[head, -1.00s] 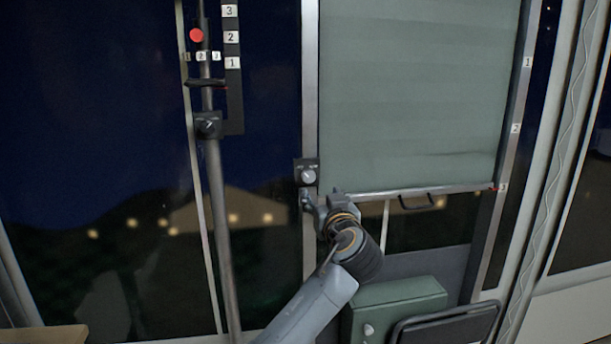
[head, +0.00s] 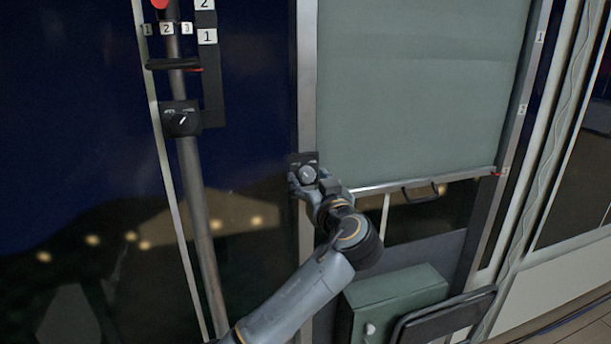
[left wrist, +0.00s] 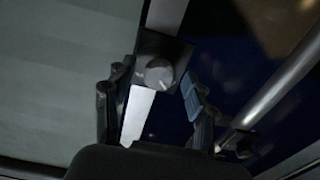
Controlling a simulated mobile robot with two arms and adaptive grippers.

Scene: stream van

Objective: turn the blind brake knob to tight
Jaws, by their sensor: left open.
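The blind brake knob (head: 307,174) is a round grey knob on a small black plate on the metal post at the left side of the green blind (head: 415,85). My left gripper (head: 312,183) is at the knob, its fingers just below and beside it. In the left wrist view the knob (left wrist: 158,74) lies between the tips of the open left gripper (left wrist: 152,92), with gaps on both sides. The labels on the plate are too small to read. My right gripper is not in view.
A second black dial (head: 181,121) sits on a grey pole (head: 195,200) at the left, beside a numbered strip. The blind's bottom bar (head: 425,183) has a black handle. A green box (head: 395,300) stands below, next to a dark folded chair-like frame (head: 445,325).

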